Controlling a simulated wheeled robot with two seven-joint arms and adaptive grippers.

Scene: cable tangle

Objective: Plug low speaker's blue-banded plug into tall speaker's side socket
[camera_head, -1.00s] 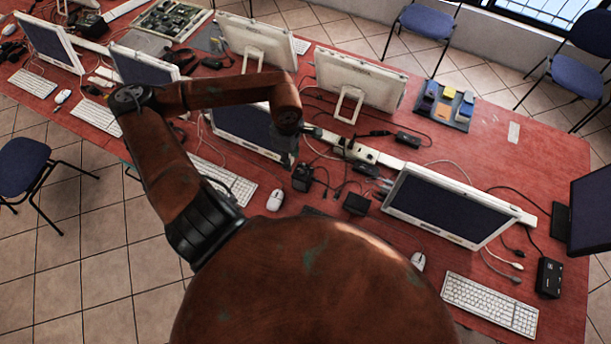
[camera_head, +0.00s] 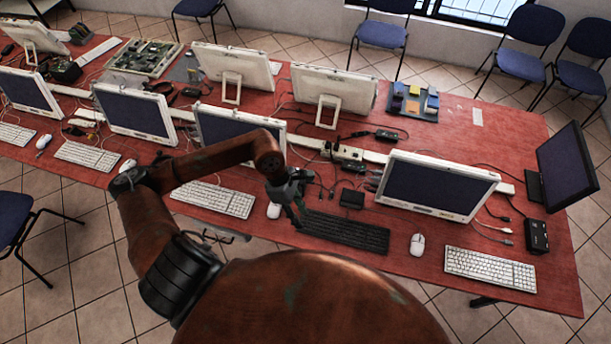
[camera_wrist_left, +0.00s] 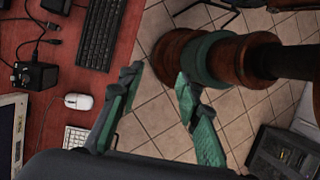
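My left gripper (camera_head: 297,212) is over the table's near edge, by the black keyboard. Dark cable ends (camera_wrist_left: 54,42) lie near both boxes. I cannot make out a blue band or side socket. My right gripper is not in view.
The black keyboard (camera_head: 345,231) and white mouse (camera_wrist_left: 77,101) lie near the table's front edge. A monitor (camera_head: 437,187) stands right of the boxes. A power strip (camera_head: 345,152) and loose cables run behind. Another black box (camera_head: 537,235) stands far right.

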